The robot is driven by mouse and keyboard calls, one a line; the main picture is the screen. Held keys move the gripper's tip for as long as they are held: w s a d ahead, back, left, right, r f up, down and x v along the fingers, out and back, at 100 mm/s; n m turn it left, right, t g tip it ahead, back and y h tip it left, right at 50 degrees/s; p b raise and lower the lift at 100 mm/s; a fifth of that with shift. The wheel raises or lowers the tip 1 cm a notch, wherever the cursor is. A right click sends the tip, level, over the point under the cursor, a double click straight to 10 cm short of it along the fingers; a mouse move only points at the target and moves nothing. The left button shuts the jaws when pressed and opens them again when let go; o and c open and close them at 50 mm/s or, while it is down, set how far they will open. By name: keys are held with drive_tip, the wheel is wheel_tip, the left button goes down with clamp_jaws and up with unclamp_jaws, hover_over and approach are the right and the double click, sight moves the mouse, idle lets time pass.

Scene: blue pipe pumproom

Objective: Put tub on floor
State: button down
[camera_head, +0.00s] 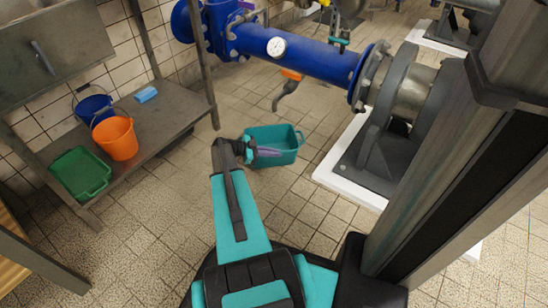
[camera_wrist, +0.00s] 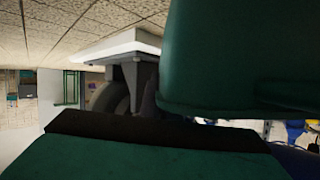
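A teal tub (camera_head: 283,155) shows in the middle of the head view, above or on the tiled floor; I cannot tell whether its base touches. My gripper (camera_head: 257,151) is at the tub's left near side and overlaps its wall. In the wrist view the dark green tub wall (camera_wrist: 235,50) fills the upper right, very close to the camera. The fingertips are not clear in either view, so their grip on the rim cannot be made out.
A low shelf (camera_head: 158,113) at left holds a green tub (camera_head: 80,173), an orange bucket (camera_head: 116,139), a blue bucket (camera_head: 94,108) and a light-blue item (camera_head: 146,94). A blue pipe (camera_head: 310,56) and pump on a white plinth (camera_head: 345,170) stand right. Floor (camera_head: 165,215) is clear between.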

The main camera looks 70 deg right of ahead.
drive_tip(key=shift+w+d+r, duration=0.1)
drive_tip(key=shift+d, duration=0.1)
drive_tip(key=shift+w+d+f+b, duration=0.1)
drive_tip(key=shift+d+f+b, duration=0.1)
drive_tip(key=shift+f+b, duration=0.35)
drive_tip(key=shift+d+f+b, duration=0.2)
drive_tip(key=shift+f+b, duration=0.1)
drive_tip(key=shift+f, duration=0.4)
drive_tip(key=shift+w+d+f+b, duration=0.1)
drive_tip(key=shift+d+f+b, duration=0.1)
drive_tip(key=shift+f+b, duration=0.35)
drive_tip(key=c, duration=2)
unclamp_jaws()
drive_tip(key=shift+f, duration=0.1)
